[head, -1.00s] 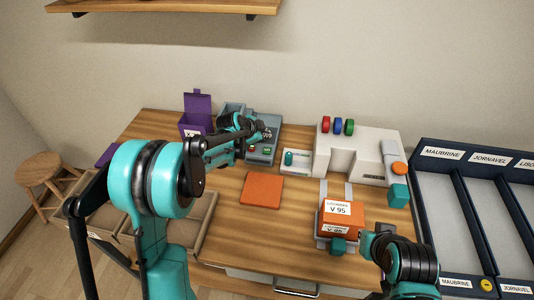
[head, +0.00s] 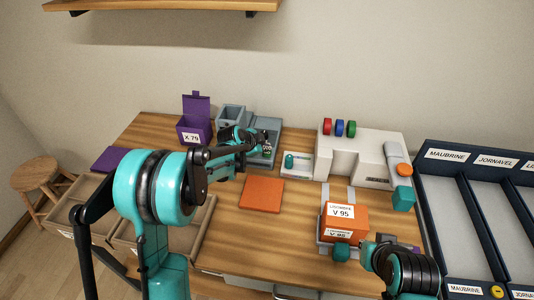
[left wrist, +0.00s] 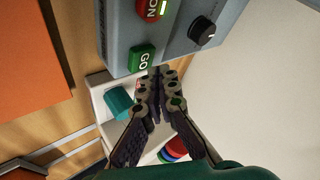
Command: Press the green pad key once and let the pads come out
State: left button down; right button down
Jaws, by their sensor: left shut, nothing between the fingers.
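A blue-grey machine (head: 262,124) stands at the back of the table. In the left wrist view its face (left wrist: 178,43) carries a green key marked GO (left wrist: 142,58), a red key (left wrist: 152,9) whose visible letters read ON, and a black knob (left wrist: 201,31). My left gripper (head: 266,147) is over this face and hides part of it in the head view. In the left wrist view its shut, empty fingertips (left wrist: 157,74) are beside the GO key; I cannot tell whether they touch it. My right gripper (head: 368,246) is beside the orange box at the front; its jaws are unclear.
A white unit with a teal piece (head: 290,161) stands right of the machine. Further right is a white press (head: 345,150) with red, blue and green discs. An orange box marked V 95 (head: 345,222), an orange mat (head: 262,193) and a purple bin (head: 194,128) are around.

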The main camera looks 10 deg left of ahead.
dwell(0.8)
pick_arm(q)
jog(key=shift+f+b, duration=0.35)
jog(key=shift+f, duration=0.1)
